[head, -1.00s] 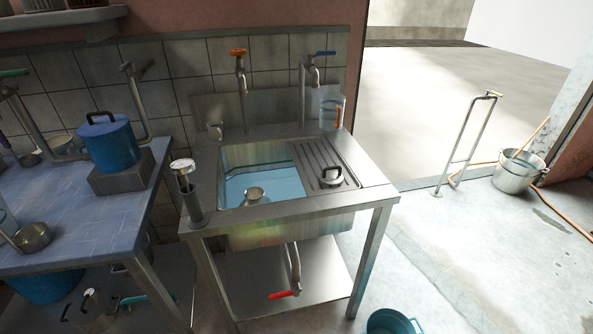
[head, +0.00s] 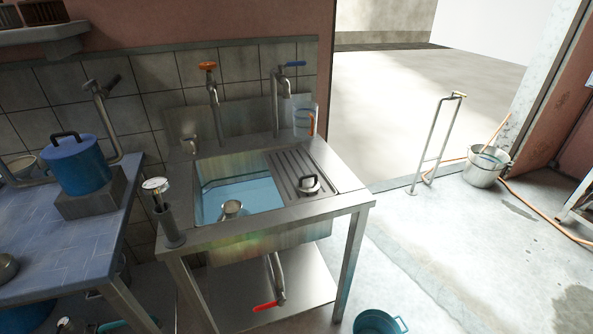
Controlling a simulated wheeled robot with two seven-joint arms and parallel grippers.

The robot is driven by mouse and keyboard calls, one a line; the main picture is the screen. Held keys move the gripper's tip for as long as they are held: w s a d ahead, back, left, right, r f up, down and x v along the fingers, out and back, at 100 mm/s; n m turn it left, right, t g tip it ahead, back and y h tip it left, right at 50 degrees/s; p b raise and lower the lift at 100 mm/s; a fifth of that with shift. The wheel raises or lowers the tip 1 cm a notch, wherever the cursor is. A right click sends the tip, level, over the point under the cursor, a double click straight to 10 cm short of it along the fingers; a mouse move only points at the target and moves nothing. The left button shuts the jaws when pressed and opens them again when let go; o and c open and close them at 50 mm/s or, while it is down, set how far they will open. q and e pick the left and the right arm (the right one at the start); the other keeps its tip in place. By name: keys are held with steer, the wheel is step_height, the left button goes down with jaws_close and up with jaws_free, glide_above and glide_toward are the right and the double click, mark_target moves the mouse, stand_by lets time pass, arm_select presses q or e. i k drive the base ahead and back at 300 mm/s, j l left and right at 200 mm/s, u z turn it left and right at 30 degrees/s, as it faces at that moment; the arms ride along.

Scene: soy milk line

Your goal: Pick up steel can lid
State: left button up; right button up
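A small steel lid with a black handle (head: 309,184) lies on the ribbed drainboard (head: 287,165) to the right of the sink basin. It looks like the steel can lid. Neither of my grippers shows in the head view.
The steel sink (head: 240,190) holds water and a small metal cup (head: 231,208). A clear jug (head: 305,120) stands behind the drainboard. A teal bucket (head: 378,322) is on the floor, front right.

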mark_target(306, 184)
steer(key=i+j+z, duration=0.1)
steer(key=i, duration=0.3)
steer(key=i+j+z, duration=0.1)
steer(key=i+j, duration=0.25)
